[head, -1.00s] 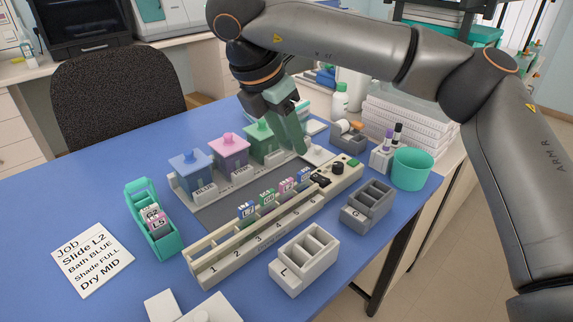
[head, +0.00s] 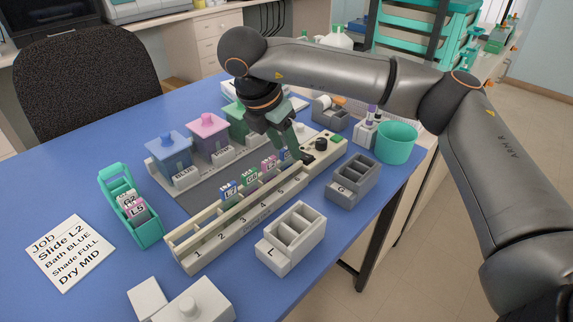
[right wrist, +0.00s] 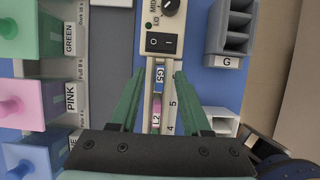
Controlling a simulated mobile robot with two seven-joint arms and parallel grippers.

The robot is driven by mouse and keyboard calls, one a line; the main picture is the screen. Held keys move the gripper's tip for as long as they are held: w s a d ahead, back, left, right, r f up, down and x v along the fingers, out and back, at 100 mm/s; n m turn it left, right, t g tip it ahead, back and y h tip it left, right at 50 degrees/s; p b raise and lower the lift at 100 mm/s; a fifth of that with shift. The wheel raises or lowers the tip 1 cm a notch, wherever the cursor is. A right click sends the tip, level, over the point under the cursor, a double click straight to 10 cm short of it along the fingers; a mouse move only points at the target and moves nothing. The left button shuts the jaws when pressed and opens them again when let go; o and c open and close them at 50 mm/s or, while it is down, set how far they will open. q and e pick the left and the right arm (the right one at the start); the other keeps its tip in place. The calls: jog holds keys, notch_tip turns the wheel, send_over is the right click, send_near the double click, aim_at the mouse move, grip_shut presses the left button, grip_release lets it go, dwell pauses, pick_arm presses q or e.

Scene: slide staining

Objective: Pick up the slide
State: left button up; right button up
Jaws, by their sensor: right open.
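The slide rack (head: 215,245) is a long cream holder with numbered slots. Several labelled slides stand in it: a blue one (head: 229,190), a green one (head: 250,177), a pink one (head: 268,164) and a blue one partly behind my gripper. In the right wrist view, the blue slide reads G5 (right wrist: 159,74) and the pink slide reads L2 (right wrist: 156,116). My right gripper (head: 300,158) is open and empty over the rack's far end. Its fingers (right wrist: 155,85) lie either side of the rack in the right wrist view. The job card (head: 70,252) reads Slide L2. My left gripper is not in view.
Blue (head: 170,155), pink (head: 208,135) and green baths stand behind the rack. A teal carrier (head: 150,232) with slides is at left. The L holder (head: 290,240) and G holder (head: 352,182) are in front. A teal cup (head: 397,145) stands at right.

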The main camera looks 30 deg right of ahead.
jog(key=shift+x, duration=0.85)
grip_shut()
